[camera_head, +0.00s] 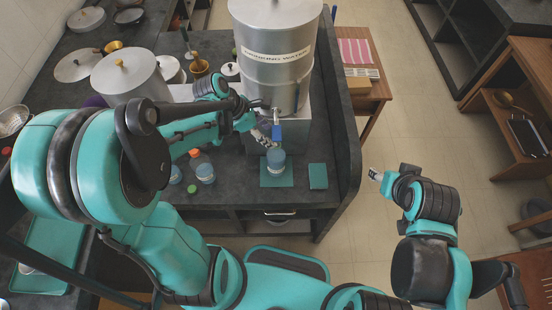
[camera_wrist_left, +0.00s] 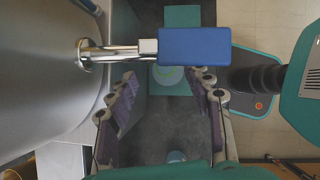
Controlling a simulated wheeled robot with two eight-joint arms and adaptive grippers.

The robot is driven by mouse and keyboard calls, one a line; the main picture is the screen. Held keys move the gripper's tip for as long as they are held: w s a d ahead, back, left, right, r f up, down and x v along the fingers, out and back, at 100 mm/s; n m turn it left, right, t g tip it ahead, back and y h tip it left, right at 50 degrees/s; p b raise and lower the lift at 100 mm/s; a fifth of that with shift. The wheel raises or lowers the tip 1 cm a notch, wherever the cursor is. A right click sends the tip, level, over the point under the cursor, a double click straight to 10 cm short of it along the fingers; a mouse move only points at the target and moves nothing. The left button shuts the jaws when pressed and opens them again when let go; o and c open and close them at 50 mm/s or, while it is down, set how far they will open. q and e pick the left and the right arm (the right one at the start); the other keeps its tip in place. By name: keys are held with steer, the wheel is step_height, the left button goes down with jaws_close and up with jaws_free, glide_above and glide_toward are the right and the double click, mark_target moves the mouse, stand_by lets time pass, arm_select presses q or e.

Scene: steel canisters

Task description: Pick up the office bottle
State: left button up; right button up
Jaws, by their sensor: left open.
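I cannot tell for sure which item is the office bottle. A small clear container with blue contents (camera_head: 275,161) stands upright on a teal mat (camera_head: 271,181) below the tap; its round top (camera_wrist_left: 168,75) shows in the left wrist view. Another blue-filled container (camera_head: 205,173) stands to its left, near an orange cap (camera_head: 194,153). My left gripper (camera_head: 265,131) is beside the tap, above the counter. In the left wrist view its purple-padded fingers (camera_wrist_left: 168,106) are apart and empty, with dark counter between them. My right gripper (camera_head: 375,174) is off to the right, over the floor, too small to read.
A large steel canister (camera_head: 276,50) stands behind my left gripper. Its tap has a blue handle (camera_wrist_left: 195,46), close above the fingers. Pots (camera_head: 129,75) stand at the left. A second teal mat (camera_head: 318,176) lies bare at the right of the counter.

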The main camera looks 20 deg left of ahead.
mark_target(276, 157)
arm_select(q)
steer(key=x, duration=0.2)
steer(key=b+x, duration=0.1)
steer(key=x, duration=0.1)
steer(key=b+x, duration=0.1)
steer(key=x, duration=0.1)
steer(key=shift+s+a+f, duration=0.1)
steer(key=shift+s+a, duration=0.05)
steer(key=shift+s, duration=0.25)
steer(key=shift+w+f, duration=0.1)
steer(key=shift+f, duration=0.1)
jaws_close()
